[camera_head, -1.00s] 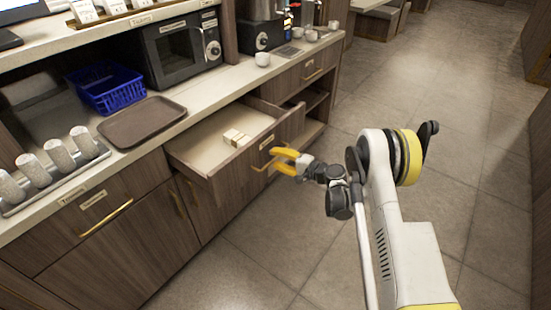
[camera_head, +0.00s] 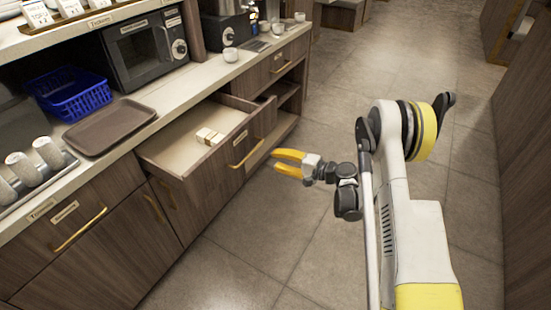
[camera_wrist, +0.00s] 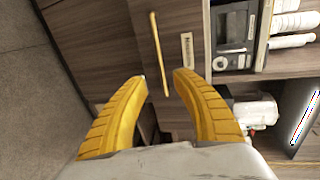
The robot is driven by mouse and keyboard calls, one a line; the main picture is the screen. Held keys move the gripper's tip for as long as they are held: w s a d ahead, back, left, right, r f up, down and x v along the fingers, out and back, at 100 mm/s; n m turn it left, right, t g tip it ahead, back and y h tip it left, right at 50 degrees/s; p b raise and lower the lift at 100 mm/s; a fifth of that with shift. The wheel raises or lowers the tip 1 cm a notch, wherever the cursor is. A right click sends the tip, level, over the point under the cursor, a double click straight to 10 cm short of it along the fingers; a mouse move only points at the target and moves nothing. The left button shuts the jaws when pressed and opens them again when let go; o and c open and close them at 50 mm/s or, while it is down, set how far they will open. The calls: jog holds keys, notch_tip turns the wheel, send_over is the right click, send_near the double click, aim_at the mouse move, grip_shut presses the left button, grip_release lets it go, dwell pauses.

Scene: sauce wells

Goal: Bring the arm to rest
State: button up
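My gripper (camera_head: 284,161) has yellow fingers and is in front of the pulled-out drawer, over the floor. In the wrist view my gripper (camera_wrist: 158,75) shows its two fingers spread apart with nothing between them. The open drawer (camera_head: 165,155) has a gold handle (camera_head: 246,154) and holds a few small pale blocks (camera_head: 209,137). In the head view the fingers are apart from the handle, to its right. In the wrist view a gold bar handle (camera_wrist: 160,55) on a dark wooden front lies beyond the fingertips.
The counter carries a brown tray (camera_head: 110,127), a blue basket (camera_head: 72,92), a microwave (camera_head: 146,51) and several grey cylinders (camera_head: 48,153) in a holder. A white cup (camera_head: 230,55) stands further back. The tiled floor (camera_head: 290,225) around my arm is clear.

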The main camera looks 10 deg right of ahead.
jog(key=s+r+n+g+h, duration=0.1)
jog(key=s+r+n+h, duration=0.3)
jog(key=r, duration=0.6)
jog(key=s+r+g+h, duration=0.1)
jog(key=s+r+h, duration=0.1)
jog(key=s+r, duration=0.55)
jog(key=s+d+r+n+h, duration=0.1)
jog(key=s+d+r+h, duration=0.1)
jog(key=s, duration=1)
jog(key=s+d+r+n+h, duration=0.2)
jog(key=s+d, duration=0.5)
jog(key=s, duration=0.4)
jog(key=shift+s+r+n+h, duration=0.35)
jog(key=shift+r+h, duration=0.3)
jog(key=shift+h, duration=0.45)
